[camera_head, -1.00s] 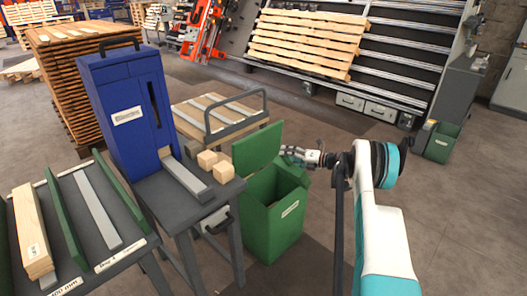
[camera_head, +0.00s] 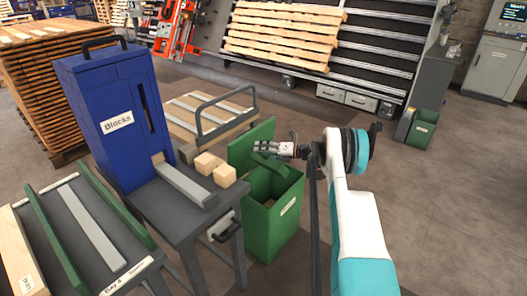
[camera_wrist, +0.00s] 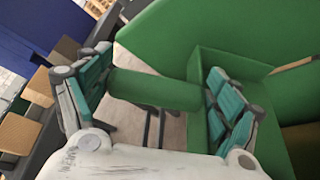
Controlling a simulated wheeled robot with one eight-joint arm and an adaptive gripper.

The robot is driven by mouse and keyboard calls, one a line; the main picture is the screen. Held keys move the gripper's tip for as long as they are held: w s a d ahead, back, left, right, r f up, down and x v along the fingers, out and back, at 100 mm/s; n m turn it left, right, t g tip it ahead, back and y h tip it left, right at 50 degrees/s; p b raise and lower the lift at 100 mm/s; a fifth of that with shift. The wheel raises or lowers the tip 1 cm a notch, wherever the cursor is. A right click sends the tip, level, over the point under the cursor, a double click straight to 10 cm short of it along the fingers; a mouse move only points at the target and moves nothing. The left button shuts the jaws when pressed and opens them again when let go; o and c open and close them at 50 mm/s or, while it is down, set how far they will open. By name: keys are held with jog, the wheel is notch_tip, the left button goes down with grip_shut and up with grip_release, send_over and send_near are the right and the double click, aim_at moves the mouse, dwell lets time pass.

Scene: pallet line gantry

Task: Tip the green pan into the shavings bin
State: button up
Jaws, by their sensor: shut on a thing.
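My gripper (camera_head: 268,148) is shut on the green pan's (camera_head: 270,163) handle, just above the opening of the green shavings bin (camera_head: 266,222). In the wrist view the green handle (camera_wrist: 155,88) lies between the two teal-padded fingers, and the pan's body (camera_wrist: 222,66) shows beside the right finger. The pan looks tilted over the bin; its inside is hidden. The bin's green lid (camera_head: 246,146) stands up open at the back left. Something brownish shows low inside the bin, too small to tell.
A dark table with a blue Blocks dispenser (camera_head: 115,120) and wooden blocks (camera_head: 224,176) stands left of the bin. A cart with a grey handle (camera_head: 225,108) is behind it. Another green bin (camera_head: 421,130) stands at the far right.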

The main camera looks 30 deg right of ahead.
aim_at(262, 156)
jog(key=shift+s+a+f+n+h, duration=0.15)
jog(key=shift+s+a+n, duration=0.1)
jog(key=shift+a, duration=0.25)
jog(key=shift+s+a+f+n+h, duration=0.1)
jog(key=shift+a+n+h, duration=0.15)
jog(key=shift+a, duration=0.3)
jog(key=shift+s+a+f+n+h, duration=0.1)
jog(key=shift+s+a+f+n, duration=0.15)
jog(key=shift+a, duration=0.25)
jog(key=shift+s+a+f+n+h, duration=1.65)
jog(key=shift+a+f+n, duration=1.2)
jog(key=shift+a+f, duration=1.25)
jog(key=shift+t+h, duration=0.25)
jog(key=shift+t, duration=0.05)
jog(key=shift+w+d+r+p, duration=0.15)
jog(key=shift+r+p, duration=0.3)
jog(key=shift+r, duration=0.9)
jog(key=shift+w+d+r+p, duration=0.15)
jog(key=shift+r+p, duration=0.25)
jog(key=shift+r, duration=1.05)
